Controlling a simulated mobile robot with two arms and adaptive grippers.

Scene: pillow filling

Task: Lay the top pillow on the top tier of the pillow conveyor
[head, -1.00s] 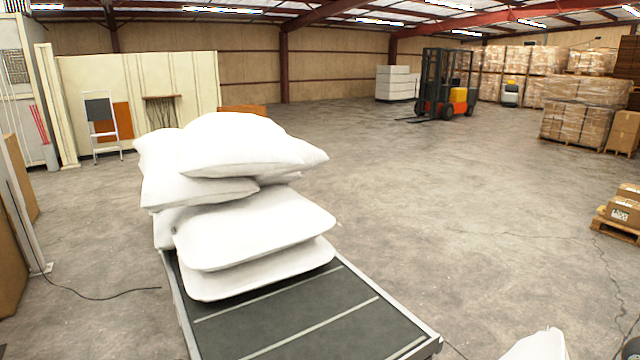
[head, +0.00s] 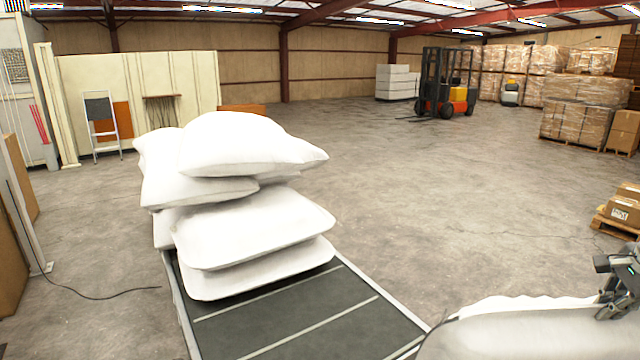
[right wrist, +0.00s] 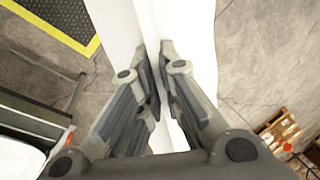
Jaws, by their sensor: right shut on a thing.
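My right gripper (head: 614,296) is at the lower right of the head view, shut on a white pillow (head: 530,332) that is cut off by the bottom edge. In the right wrist view the two fingers (right wrist: 160,85) pinch the white pillow (right wrist: 185,35) between them. The held pillow is in front of and right of the near end of the pillow conveyor (head: 300,325), partly covering its corner. A pile of several white pillows (head: 250,215) lies on the far part of the dark belt, with others stacked above it. My left gripper is out of view.
The near part of the conveyor belt is bare. Open concrete floor (head: 420,200) lies to the right. A black cable (head: 95,297) runs over the floor at left. Cartons on a pallet (head: 622,212) stand at the right edge. A forklift (head: 447,85) is far off.

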